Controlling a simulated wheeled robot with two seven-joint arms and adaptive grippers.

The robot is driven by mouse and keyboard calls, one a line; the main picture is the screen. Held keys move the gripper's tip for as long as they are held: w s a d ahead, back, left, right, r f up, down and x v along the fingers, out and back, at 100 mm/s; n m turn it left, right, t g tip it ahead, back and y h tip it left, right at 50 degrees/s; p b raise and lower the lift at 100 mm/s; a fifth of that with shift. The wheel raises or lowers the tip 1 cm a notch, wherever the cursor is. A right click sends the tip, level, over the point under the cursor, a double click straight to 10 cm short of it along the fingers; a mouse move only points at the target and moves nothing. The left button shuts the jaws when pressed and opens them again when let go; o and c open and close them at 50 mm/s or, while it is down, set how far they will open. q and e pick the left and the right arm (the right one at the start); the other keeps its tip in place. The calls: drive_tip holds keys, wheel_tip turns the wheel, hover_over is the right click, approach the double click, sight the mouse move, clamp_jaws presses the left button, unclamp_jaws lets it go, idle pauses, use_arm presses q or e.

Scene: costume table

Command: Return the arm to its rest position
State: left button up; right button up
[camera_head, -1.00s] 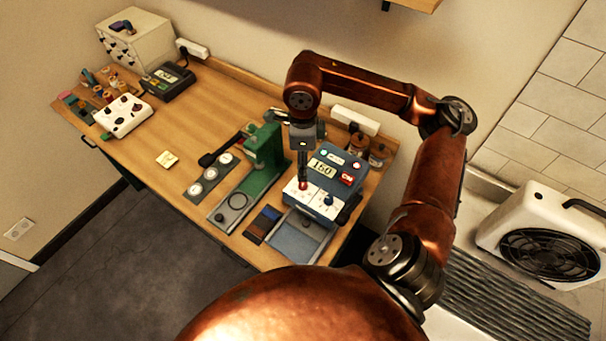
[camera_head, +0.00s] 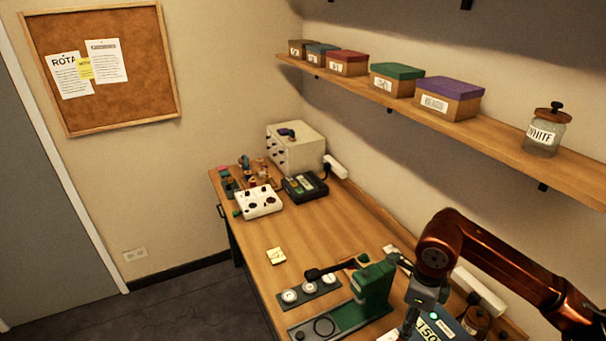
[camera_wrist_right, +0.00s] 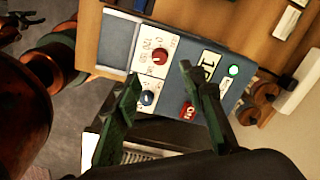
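My right arm (camera_head: 480,255) is copper-coloured and comes in from the right edge of the head view, bent down over the workbench. Its gripper is low in that view, beside a blue-grey control box (camera_head: 437,327) that the bottom edge cuts off. In the right wrist view my right gripper (camera_wrist_right: 158,82) has its two dark green fingers spread apart with nothing between them. My left gripper is in neither current view.
A green press (camera_head: 372,290) stands on the wooden workbench (camera_head: 330,235) left of the gripper. A white power strip (camera_head: 480,289) lies behind. A wall shelf (camera_head: 500,140) with boxes and a jar hangs above. The bench's middle is mostly clear.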

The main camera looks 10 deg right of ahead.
sight(402, 340)
wheel_tip(402, 340, down, 9)
drive_tip(key=shift+f, duration=0.1)
drive_tip(key=shift+r+p, duration=0.2)
drive_tip(key=shift+p, duration=0.2)
drive_tip(key=shift+m, duration=0.5)
drive_tip(key=shift+f, duration=0.15)
